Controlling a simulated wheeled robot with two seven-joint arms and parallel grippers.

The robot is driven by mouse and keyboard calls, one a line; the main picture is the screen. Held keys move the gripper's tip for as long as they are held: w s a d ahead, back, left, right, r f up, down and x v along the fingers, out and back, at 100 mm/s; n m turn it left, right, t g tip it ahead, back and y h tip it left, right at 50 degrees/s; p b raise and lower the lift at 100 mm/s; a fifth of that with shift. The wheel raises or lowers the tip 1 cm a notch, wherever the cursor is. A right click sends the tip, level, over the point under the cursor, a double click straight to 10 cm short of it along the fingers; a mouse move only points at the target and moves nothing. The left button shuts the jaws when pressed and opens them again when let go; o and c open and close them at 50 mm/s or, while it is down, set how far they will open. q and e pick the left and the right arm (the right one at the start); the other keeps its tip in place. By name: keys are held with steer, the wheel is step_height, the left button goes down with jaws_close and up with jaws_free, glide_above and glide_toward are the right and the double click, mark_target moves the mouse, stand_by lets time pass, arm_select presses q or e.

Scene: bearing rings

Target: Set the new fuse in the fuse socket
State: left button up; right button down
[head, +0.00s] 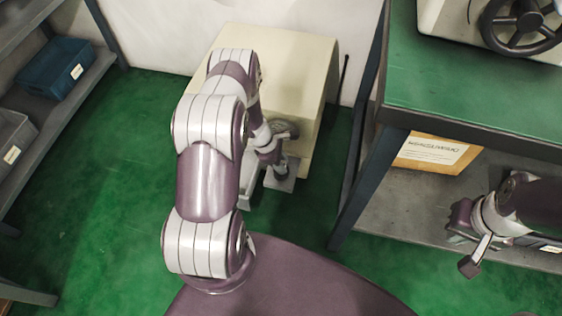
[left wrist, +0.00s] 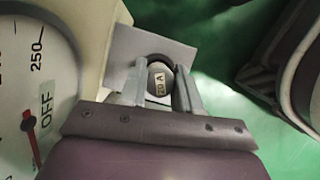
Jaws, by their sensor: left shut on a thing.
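The fuse (left wrist: 158,82), a round piece labelled "20 A", sits between the two fingers of my left gripper (left wrist: 158,92), which is shut on it. Behind it in the left wrist view is a grey square plate (left wrist: 126,45) with a dark round opening, apparently the fuse socket. The fuse overlaps the opening; I cannot tell how far in it is, if at all. In the head view my left gripper (head: 280,168) is low at the front of a cream cabinet (head: 305,62), over a grey ledge. My right gripper (head: 472,254) is far right, its jaw opening unclear.
A dial (left wrist: 28,85) marked "250" and "OFF" with a red needle is left of the fingers in the left wrist view. A green-topped bench (head: 450,90) with a handwheel machine stands right. A shelf with a blue bin (head: 55,68) is left. Green floor lies between.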

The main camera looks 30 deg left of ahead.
arm_select(q)
steer(key=shift+f+b, duration=0.4)
steer(key=shift+f, duration=0.15)
steer(key=o, duration=0.8)
steer(key=shift+c, duration=0.2)
steer(key=p+v, duration=0.9)
steer(key=v, duration=0.2)
steer(key=shift+a, duration=0.1)
